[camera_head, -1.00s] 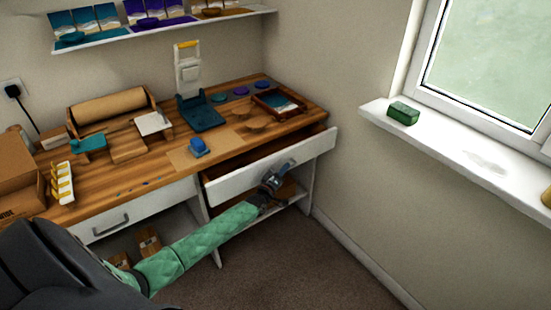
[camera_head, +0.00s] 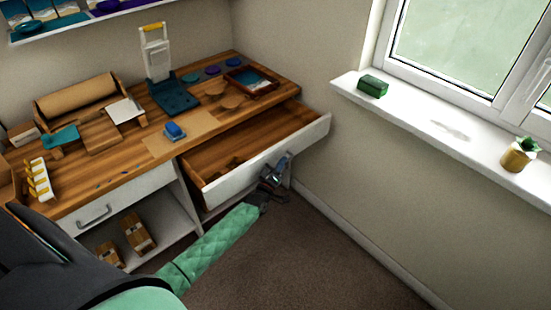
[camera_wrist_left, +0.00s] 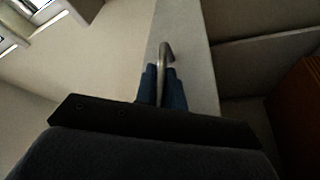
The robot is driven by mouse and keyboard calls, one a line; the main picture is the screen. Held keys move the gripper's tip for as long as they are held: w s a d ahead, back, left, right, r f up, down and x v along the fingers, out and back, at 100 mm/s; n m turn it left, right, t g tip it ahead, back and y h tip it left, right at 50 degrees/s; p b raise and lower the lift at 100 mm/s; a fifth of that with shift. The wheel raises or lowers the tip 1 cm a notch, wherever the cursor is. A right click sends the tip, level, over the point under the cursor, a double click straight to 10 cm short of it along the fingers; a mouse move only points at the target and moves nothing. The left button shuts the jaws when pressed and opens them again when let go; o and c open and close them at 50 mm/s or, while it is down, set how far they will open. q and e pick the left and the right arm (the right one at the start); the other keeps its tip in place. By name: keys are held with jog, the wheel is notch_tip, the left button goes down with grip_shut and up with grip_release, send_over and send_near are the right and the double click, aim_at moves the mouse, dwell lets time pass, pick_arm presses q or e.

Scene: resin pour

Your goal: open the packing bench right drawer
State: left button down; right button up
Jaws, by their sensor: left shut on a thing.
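The packing bench (camera_head: 110,165) has a wooden top and white drawer fronts. Its right drawer (camera_head: 225,184) is pulled well out, and its wooden inside shows, with a few small dark items toward the left. My left gripper (camera_head: 277,172) is at the front of this drawer, shut on its handle. In the left wrist view the metal handle (camera_wrist_left: 163,58) stands between the two blue fingers (camera_wrist_left: 162,85), against the pale drawer front (camera_wrist_left: 195,60). The left drawer (camera_head: 120,203) is closed. My right gripper is not in view.
A windowsill (camera_head: 440,125) holds a green box (camera_head: 372,86) and a potted plant (camera_head: 519,154). Carpet (camera_head: 290,250) before the drawer is clear.

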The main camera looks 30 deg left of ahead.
pick_arm(q)
jog(key=shift+s+d+f, duration=0.1)
jog(key=shift+s+d, duration=0.05)
jog(key=shift+d, duration=0.1)
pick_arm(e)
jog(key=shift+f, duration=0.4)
pick_arm(q)
jog(key=c, duration=1.5)
grip_release()
